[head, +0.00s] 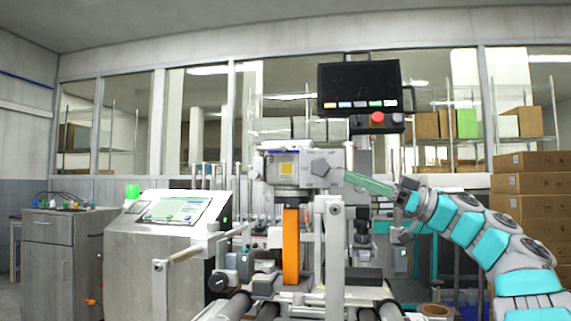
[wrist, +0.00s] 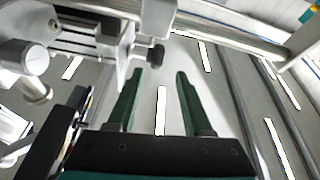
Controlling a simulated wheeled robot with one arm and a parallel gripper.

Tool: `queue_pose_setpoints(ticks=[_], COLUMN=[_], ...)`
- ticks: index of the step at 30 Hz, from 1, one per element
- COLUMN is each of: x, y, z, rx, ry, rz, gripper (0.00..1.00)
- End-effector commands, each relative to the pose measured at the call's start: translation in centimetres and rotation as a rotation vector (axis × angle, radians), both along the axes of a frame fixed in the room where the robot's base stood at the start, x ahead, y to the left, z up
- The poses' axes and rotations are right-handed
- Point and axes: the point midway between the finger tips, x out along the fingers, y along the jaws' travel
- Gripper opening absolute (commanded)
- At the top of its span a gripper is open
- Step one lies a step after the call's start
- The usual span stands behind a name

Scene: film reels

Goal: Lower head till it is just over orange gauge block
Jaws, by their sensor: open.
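The head (head: 288,164) is a grey box unit with a yellow label, high on the machine in the middle of the head view. The orange gauge block (head: 291,246) stands upright below it; its top edge lies close under the head's lower part, and the exact gap is too small to tell. A grey knob (head: 322,169) sticks out on the head's right side. My gripper (head: 346,178) reaches in from the right, its green fingers near that knob. In the wrist view my gripper (wrist: 159,71) is open with nothing between its fingers; a small black knob (wrist: 152,56) lies just beyond the fingertips.
A black screen (head: 358,84) with a red button box hangs above the machine. Rollers and rails (head: 215,250) fill the machine's front. A sloped control console (head: 165,220) stands at left, and stacked cartons (head: 530,200) at right behind my arm.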

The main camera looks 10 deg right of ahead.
Motion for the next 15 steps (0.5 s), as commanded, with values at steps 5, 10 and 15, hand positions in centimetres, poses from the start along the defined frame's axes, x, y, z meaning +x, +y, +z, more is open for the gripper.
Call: queue_pose_setpoints(ticks=[5,10,15], x=[0.5,0.9,1.7], y=[-1.5,-0.3,2.3], z=[-0.5,0.1,1.2], rx=[0.065,0.066,0.065], ry=[0.123,0.131,0.129], rz=[0.019,0.023,0.025], gripper=[0.51,0.51,0.51])
